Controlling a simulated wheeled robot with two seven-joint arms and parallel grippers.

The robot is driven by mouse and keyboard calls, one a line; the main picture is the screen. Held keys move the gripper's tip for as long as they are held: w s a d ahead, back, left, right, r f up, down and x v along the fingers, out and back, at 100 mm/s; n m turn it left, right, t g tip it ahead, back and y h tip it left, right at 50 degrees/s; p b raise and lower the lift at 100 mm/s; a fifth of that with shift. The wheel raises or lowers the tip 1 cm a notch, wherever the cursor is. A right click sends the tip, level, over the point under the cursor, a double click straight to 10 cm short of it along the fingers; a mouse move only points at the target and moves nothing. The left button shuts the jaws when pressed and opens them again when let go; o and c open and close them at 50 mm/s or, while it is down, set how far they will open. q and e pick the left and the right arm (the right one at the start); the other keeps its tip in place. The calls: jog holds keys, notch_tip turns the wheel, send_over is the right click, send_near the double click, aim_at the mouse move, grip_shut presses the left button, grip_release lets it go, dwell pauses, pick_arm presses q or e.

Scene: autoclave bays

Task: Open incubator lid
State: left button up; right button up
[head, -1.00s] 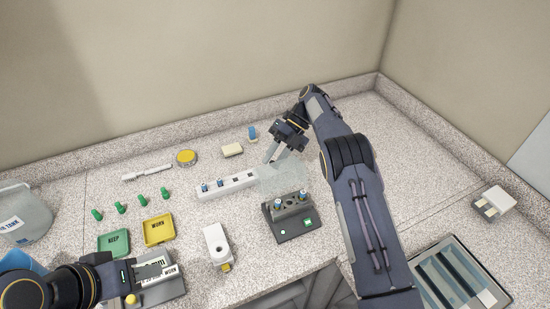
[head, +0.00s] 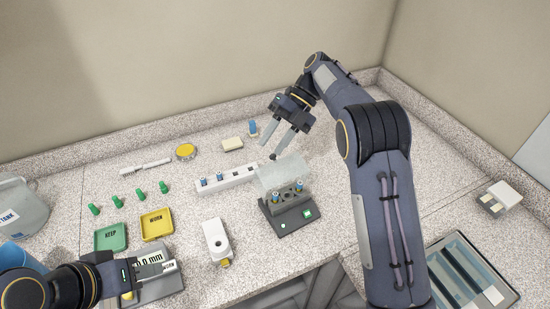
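The incubator (head: 288,216) is a small dark block with a green button and several wells, some holding blue-capped vials. Its clear lid (head: 284,174) stands raised along the block's back edge, tilted up and backward. My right gripper (head: 277,146) is above and behind the lid with its two fingers spread apart and nothing between them; it looks clear of the lid, though the gap is small. My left gripper (head: 150,265) is at the lower left, beside a grey device with a display; its fingertips are hard to make out against it.
A white rack (head: 228,183) with vials stands left of the incubator. A sunken tray (head: 470,270) is at the lower right. The counter right of my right arm is mostly clear.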

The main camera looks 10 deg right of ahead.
jog(key=s+r+b, duration=0.1)
jog(key=s+r, duration=0.2)
jog(key=s, duration=0.5)
jog(key=shift+s+a+r+b, duration=0.2)
jog(key=shift+a+r+b, duration=0.1)
jog(key=shift+a, duration=0.15)
